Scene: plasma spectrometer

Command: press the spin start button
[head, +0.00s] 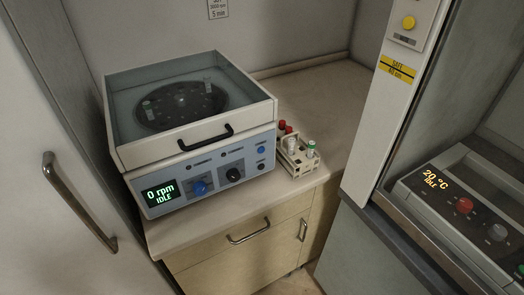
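A centrifuge (148,158) stands on the counter at the left of the head view, its clear-topped lid (205,138) down. Through the lid a dark rotor (182,104) shows, with tubes at two places. Its display (160,193) reads "0 rpm IDLE". The front panel has a blue knob (199,188), a black knob (233,175), a round blue button (261,150) at the right and a smaller dark button (261,166) below it. The labels are too small to read, so I cannot tell which one is spin start. Neither gripper is in view.
A tube rack (300,168) with red- and green-capped tubes stands close right of the centrifuge. A hood (390,110) at the right holds a device (465,215) reading "20 °C IDLE". A wall note (218,8) shows 3000 rpm, 5 min. The counter (325,95) behind the rack is clear.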

